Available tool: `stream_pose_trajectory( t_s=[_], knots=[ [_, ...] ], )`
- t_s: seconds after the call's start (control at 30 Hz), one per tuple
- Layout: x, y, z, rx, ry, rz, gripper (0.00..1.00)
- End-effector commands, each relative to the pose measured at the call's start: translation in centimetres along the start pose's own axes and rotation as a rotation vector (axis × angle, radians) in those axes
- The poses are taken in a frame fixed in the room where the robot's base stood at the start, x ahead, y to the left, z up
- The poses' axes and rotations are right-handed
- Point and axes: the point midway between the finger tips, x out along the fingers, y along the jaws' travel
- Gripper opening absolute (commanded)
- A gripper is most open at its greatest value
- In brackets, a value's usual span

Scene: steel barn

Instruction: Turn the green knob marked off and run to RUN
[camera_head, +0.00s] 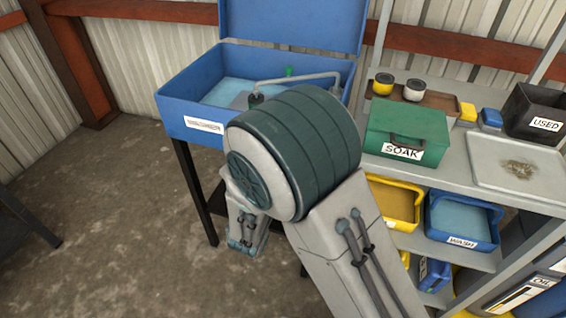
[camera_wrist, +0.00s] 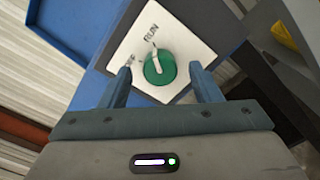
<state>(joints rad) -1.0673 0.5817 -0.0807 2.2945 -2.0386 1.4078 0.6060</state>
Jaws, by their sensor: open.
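The green knob (camera_wrist: 159,69) shows in the wrist view on a white plate (camera_wrist: 188,52) fixed to a dark grey box. The plate reads RUN above the knob and OFF to its left, the latter partly covered by a finger. My gripper (camera_wrist: 162,72) is open, with one finger on each side of the knob and gaps visible to both. Contact and depth are unclear. In the head view my arm hides the knob and the gripper.
A blue parts washer (camera_head: 170,110) with its lid up stands behind my arm. To the right, a grey shelf holds a green SOAK box (camera_head: 408,135), a black USED bin (camera_head: 535,112), a metal tray (camera_head: 510,165) and a blue WASH bin (camera_head: 462,220).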

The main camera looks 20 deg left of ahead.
Motion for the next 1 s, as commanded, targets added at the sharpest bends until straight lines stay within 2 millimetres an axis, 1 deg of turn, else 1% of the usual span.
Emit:
stream_pose_trajectory(
  t_s=[0.3,0.4,0.5,0.6,0.7,1.0],
  knots=[
    [-7.2,0.0,-0.1,-0.001,0.006,0.004,0.57],
    [-9.2,0.0,-0.1,0.0,0.005,0.003,0.57],
    [-10.8,0.0,-0.1,-0.001,0.005,0.003,0.57],
    [-11.8,0.1,-0.1,0.0,0.003,0.003,0.57],
    [-12.4,0.0,-0.1,0.0,0.002,0.002,0.57],
    [-12.6,0.0,0.0,0.0,0.002,0.001,0.57]
  ],
)
